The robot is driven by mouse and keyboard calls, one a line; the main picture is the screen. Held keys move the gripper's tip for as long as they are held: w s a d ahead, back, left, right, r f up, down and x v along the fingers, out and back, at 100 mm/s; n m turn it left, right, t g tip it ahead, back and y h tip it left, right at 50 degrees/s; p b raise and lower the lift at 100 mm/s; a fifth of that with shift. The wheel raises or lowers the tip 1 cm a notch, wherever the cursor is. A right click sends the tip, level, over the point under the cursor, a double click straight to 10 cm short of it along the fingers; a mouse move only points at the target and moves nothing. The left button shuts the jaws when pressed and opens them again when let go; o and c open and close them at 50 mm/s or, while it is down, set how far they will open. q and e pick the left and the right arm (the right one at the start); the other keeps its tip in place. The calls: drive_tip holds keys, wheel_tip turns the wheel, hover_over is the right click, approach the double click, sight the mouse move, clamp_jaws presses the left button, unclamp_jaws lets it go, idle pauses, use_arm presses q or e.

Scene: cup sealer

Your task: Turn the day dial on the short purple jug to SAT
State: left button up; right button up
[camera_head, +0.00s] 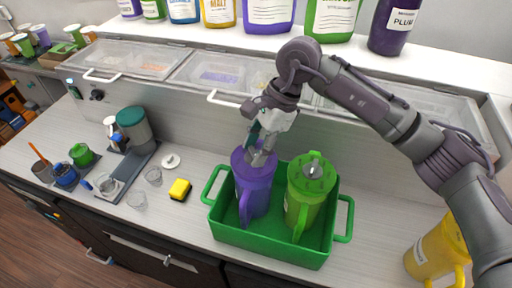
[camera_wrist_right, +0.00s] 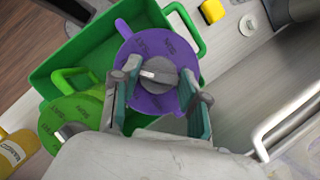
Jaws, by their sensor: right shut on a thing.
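The purple jug (camera_head: 257,193) stands upright in the left part of the green crate, its handle toward the front. Its purple lid (camera_wrist_right: 143,48) fills the middle of the right wrist view, with a grey dial knob (camera_wrist_right: 154,73) at its centre. Dark lettering shows around the lid, too blurred to read, so I cannot tell the day set. My right gripper (camera_head: 262,156) comes down from above onto the lid. Its two fingers (camera_wrist_right: 158,88) are shut on the dial knob from both sides and hide part of the lid. My left gripper is out of view.
The green crate (camera_head: 268,250) also holds a green jug (camera_head: 305,192), close on the right of the purple one. A yellow jug (camera_head: 432,250) stands farther right. Lidded bins (camera_head: 215,72) line the back.

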drive_tip(key=m+t+b, duration=0.1)
drive_tip(key=m+b, duration=0.1)
drive_tip(key=b, duration=0.2)
drive_tip(key=m+t+b, duration=0.1)
drive_tip(key=m+b, duration=0.1)
drive_tip(key=b, duration=0.2)
drive_tip(key=m+b, duration=0.3)
drive_tip(key=b, duration=0.1)
drive_tip(key=shift+s+f+t, duration=0.15)
drive_tip(key=shift+f+t, duration=0.15)
drive_tip(key=shift+t, duration=0.1)
drive_tip(key=shift+r+m+t+b, duration=0.3)
drive_tip(key=shift+m+t+b, duration=0.1)
drive_tip(key=shift+m+b, duration=0.95)
drive_tip(key=o, duration=1.1)
drive_tip(key=shift+o, duration=0.2)
drive_tip(key=v, duration=1.2)
drive_tip(key=shift+s+a, duration=0.1)
